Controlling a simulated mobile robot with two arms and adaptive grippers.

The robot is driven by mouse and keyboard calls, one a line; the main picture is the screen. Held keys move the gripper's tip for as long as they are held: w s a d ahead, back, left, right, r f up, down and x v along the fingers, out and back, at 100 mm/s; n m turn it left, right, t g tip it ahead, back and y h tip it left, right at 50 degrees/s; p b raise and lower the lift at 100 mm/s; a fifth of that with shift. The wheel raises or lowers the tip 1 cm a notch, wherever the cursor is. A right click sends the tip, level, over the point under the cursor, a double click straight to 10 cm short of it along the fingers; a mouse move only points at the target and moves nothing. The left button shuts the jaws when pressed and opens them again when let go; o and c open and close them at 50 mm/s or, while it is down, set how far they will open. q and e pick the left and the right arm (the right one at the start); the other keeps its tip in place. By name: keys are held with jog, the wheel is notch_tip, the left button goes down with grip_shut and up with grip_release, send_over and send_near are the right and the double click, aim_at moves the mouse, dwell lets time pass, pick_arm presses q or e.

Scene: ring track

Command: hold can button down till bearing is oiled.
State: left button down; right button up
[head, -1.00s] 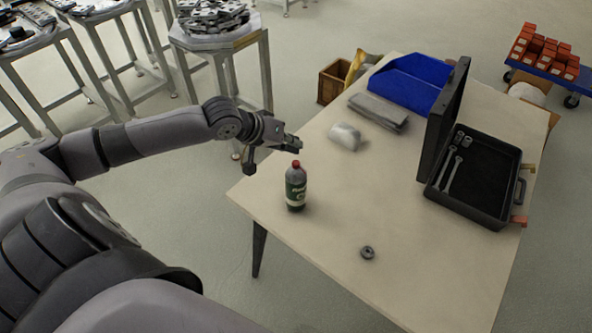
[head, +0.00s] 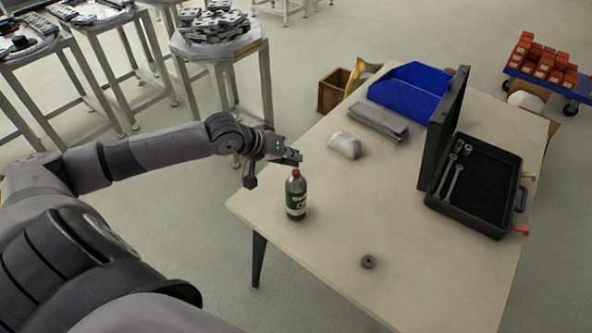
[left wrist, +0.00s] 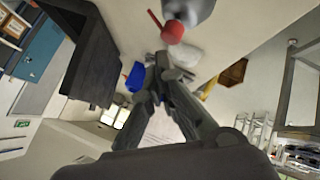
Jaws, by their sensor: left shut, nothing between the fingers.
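My left gripper (head: 297,158) is shut and empty, just above the can's top. In the left wrist view, the shut fingertips (left wrist: 163,62) are close to the red button (left wrist: 172,32), and a thin red nozzle sticks out beside it. I cannot tell whether they touch. The bearing (head: 368,262), a small dark ring, lies flat on the table apart from the can. My right gripper is not in view.
The table (head: 300,250) also holds an open black toolcase (head: 500,222) with wrenches, a blue bin (head: 408,92), a folded grey cloth (head: 378,122) and a whitish bundle (head: 345,145). The table around the bearing is clear. A stool with metal parts stands behind my left arm.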

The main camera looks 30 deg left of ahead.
pick_arm(q)
jog(key=shift+f, duration=0.1)
dwell(0.6)
jog(key=shift+f, duration=0.35)
jog(key=shift+f, duration=0.55)
dwell(0.8)
jog(key=shift+r+p, duration=0.1)
jog(key=shift+p, duration=0.25)
dwell(0.3)
jog(key=shift+r+p, duration=0.9)
jog(key=shift+p, duration=0.25)
notch_tip(320, 180, up, 5)
jog(key=p, duration=0.6)
jog(key=shift+r, duration=0.1)
